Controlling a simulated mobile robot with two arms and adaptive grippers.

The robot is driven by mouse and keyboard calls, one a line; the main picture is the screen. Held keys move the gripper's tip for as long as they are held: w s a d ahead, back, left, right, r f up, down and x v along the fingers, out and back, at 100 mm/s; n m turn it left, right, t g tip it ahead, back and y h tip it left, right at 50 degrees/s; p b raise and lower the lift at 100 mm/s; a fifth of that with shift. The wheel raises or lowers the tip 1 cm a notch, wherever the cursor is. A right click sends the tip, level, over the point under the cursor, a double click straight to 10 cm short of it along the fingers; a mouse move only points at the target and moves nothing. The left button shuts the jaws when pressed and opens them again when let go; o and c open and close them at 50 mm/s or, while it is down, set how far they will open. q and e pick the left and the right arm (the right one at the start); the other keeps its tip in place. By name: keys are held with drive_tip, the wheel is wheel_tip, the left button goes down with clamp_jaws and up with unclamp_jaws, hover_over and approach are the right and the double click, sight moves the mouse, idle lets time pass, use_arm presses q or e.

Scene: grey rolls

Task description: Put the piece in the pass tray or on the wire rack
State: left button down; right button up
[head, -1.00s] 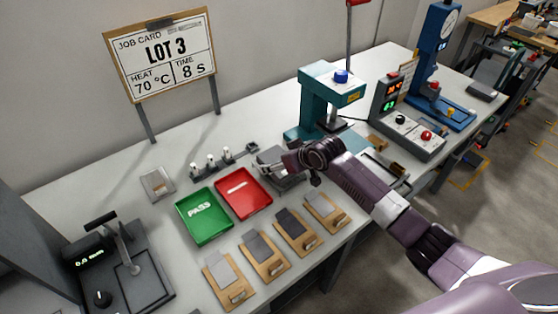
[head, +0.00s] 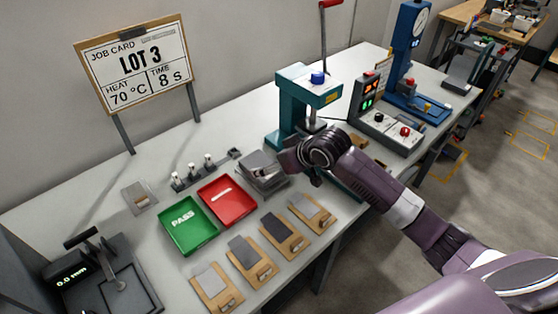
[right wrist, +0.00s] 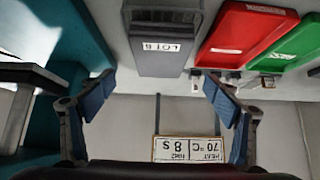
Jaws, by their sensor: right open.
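The green tray marked PASS (head: 187,224) lies on the bench, empty, left of a red tray (head: 228,200). My right gripper (right wrist: 158,82) is open, with nothing between its blue finger pads. In the head view it hangs beside a grey box-like holder (head: 258,164), whose LOT label shows in the right wrist view (right wrist: 174,46) beyond the fingertips. I cannot make out a wire rack; my right arm hides part of the front bench. I cannot tell which thing is the piece. My left gripper is not in view.
Several wooden boards with grey sheets (head: 244,250) line the front edge. A teal press (head: 293,110) and a control box (head: 385,120) stand behind my arm. A gauge (head: 105,283) stands front left. The job card (head: 135,70) reads LOT 3, 70 °C, 8 s.

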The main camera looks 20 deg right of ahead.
drive_tip(key=shift+v, duration=1.95)
